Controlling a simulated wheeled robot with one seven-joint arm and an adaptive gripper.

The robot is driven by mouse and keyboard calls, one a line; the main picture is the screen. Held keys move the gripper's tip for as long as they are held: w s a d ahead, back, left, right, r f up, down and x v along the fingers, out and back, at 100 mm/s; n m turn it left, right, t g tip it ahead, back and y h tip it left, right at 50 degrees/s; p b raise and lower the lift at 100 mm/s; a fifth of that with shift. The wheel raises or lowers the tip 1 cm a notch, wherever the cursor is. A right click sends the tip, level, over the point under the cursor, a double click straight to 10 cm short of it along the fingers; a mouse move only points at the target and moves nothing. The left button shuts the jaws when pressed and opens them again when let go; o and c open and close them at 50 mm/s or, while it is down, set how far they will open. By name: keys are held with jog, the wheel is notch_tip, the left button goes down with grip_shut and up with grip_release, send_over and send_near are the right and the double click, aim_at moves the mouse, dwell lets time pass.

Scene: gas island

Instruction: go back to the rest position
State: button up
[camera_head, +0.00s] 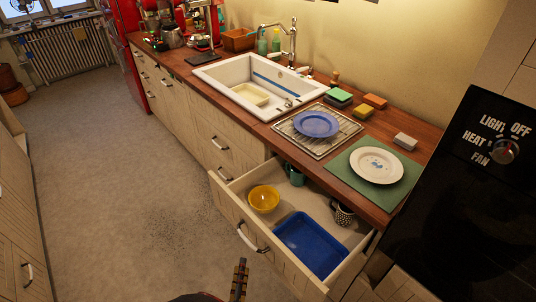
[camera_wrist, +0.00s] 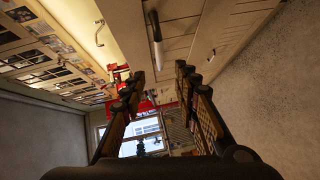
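My gripper (camera_wrist: 160,76) is open in the wrist view, with two dark jointed fingers apart and nothing between them. In the head view, part of my gripper (camera_head: 240,280) shows at the bottom edge, in front of the open drawer (camera_head: 232,206). It looks clear of the drawer front there, though the exact gap cannot be told. The rest of my arm is mostly out of view.
The drawer holds a yellow bowl (camera_head: 264,198), a blue tray (camera_head: 311,244) and cups. The counter bears a sink (camera_head: 215,72), a rack with a blue plate (camera_head: 316,124), sponges and a white plate (camera_head: 376,165). Open floor (camera_head: 120,190) lies left.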

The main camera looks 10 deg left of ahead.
jog(key=s+a+f+m+g, duration=0.1)
jog(key=s+f+m+g, duration=0.15)
jog(key=f, duration=0.35)
jog(key=s+a+f+m+g, duration=0.1)
jog(key=s+f+g, duration=0.3)
jog(key=f, duration=0.2)
jog(key=s+a+m+g, duration=0.2)
jog(key=s+g, duration=0.5)
jog(key=s, duration=0.2)
jog(key=w+d+r+m+g, duration=0.2)
jog(key=d+r, duration=0.3)
jog(key=r, duration=0.5)
jog(key=w+d+r+m+g, duration=0.1)
jog(key=w+d+r+m, duration=0.1)
jog(key=d+r, duration=0.55)
jog(key=w+d+r+m+t+h, duration=0.1)
jog(key=w+d+r+m+t, duration=0.2)
jog(key=d+r, duration=0.9)
jog(key=w+d+r+m+t+h, duration=0.1)
jog(key=w+d+r+m+t, duration=0.2)
jog(key=d+r, duration=0.9)
jog(key=shift+w+d+m, duration=0.15)
jog(key=shift+d+m, duration=1.05)
jog(key=shift+m, duration=0.05)
